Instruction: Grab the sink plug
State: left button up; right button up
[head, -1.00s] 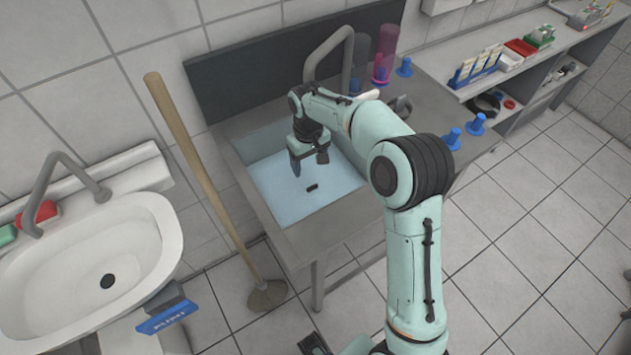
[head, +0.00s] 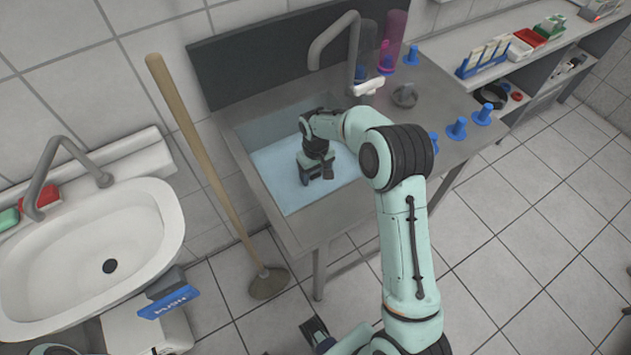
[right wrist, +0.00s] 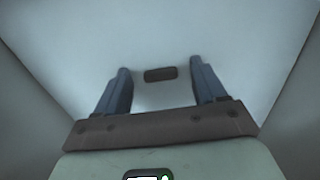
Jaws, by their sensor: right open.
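The sink plug (right wrist: 160,74) is a small dark flat block on the pale floor of the steel sink. In the right wrist view it lies just beyond the fingertips, about midway between them. My right gripper (right wrist: 159,80) is open, with its two blue-grey fingers on either side and nothing held. In the head view my right gripper (head: 318,178) reaches down into the sink and hides the plug. I cannot tell how high the fingertips are above the sink floor.
The steel sink (head: 290,228) has raised walls around my gripper. A grey tap (head: 355,50) arches over its back. Blue pegs (head: 457,129) stand on the counter at right. A wooden-handled plunger (head: 200,160) leans left of the sink, beside a white washbasin (head: 150,215).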

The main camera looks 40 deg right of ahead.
jog(key=shift+f, duration=0.8)
jog(key=c, duration=1.1)
jog(key=shift+c, duration=0.2)
jog(key=shift+r, duration=0.15)
